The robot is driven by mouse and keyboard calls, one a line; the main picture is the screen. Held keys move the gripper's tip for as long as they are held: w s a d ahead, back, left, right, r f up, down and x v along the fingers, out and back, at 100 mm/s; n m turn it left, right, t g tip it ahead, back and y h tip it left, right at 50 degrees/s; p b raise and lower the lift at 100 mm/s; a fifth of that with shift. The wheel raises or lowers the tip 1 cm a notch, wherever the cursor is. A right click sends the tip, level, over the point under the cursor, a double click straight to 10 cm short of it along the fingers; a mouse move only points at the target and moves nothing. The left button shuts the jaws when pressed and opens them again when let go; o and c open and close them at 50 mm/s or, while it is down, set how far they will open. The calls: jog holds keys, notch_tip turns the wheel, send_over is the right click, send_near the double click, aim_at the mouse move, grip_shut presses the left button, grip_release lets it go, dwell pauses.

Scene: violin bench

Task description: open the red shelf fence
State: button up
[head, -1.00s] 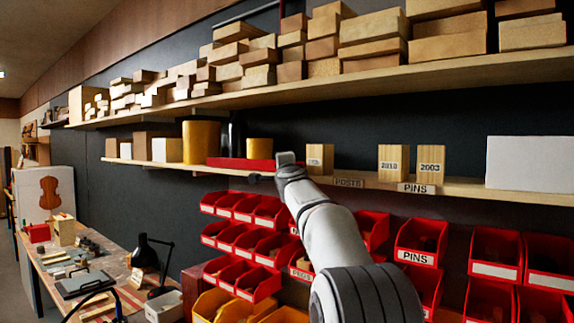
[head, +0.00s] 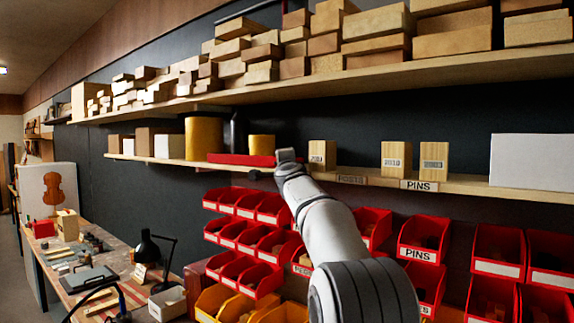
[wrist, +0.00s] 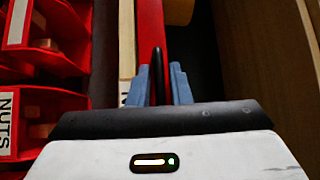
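The red shelf fence (head: 240,160) is a low red bar along the front of the middle shelf, below the yellow cylinders. In the wrist view it runs up the picture as a red strip (wrist: 150,22). My gripper (head: 265,173) is at the fence's right end in the head view, where the arm hides part of it. In the wrist view its two blue fingers (wrist: 159,75) stand apart on either side of a slim black upright piece (wrist: 158,60) in front of the fence. A narrow dark gap seems to show beside this piece; firm contact cannot be made out.
The middle shelf (head: 463,185) holds wooden blocks and a white box (head: 531,163) to the right. The upper shelf (head: 440,76) is loaded with wood. Red bins (head: 423,233) hang below. A workbench (head: 128,262) with a black lamp stands at lower left.

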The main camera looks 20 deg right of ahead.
jog(key=s+a+b, duration=0.1)
jog(key=s+b, duration=0.2)
jog(key=s, duration=0.4)
jog(key=shift+s+f+b, duration=0.3)
jog(key=shift+f+b, duration=0.1)
jog(key=shift+f, duration=0.05)
jog(key=shift+a, duration=0.1)
jog(key=s+a+f+n+g+y, duration=0.35)
jog(key=s+a+f+n, duration=0.2)
jog(key=s+f, duration=0.4)
jog(key=s+a+f+n+g+y, duration=0.2)
jog(key=s+a+f+n+g, duration=0.25)
jog(key=s+f+n, duration=0.45)
jog(key=s+d+f+n+g+h, duration=0.1)
jog(key=s+f+n+g, duration=0.3)
jog(key=s+f, duration=1.9)
jog(key=s+g+h, duration=0.1)
jog(key=s+g, duration=0.1)
jog(key=g, duration=0.1)
jog(key=shift+d+f+g, duration=0.3)
jog(key=shift+f+g, duration=0.1)
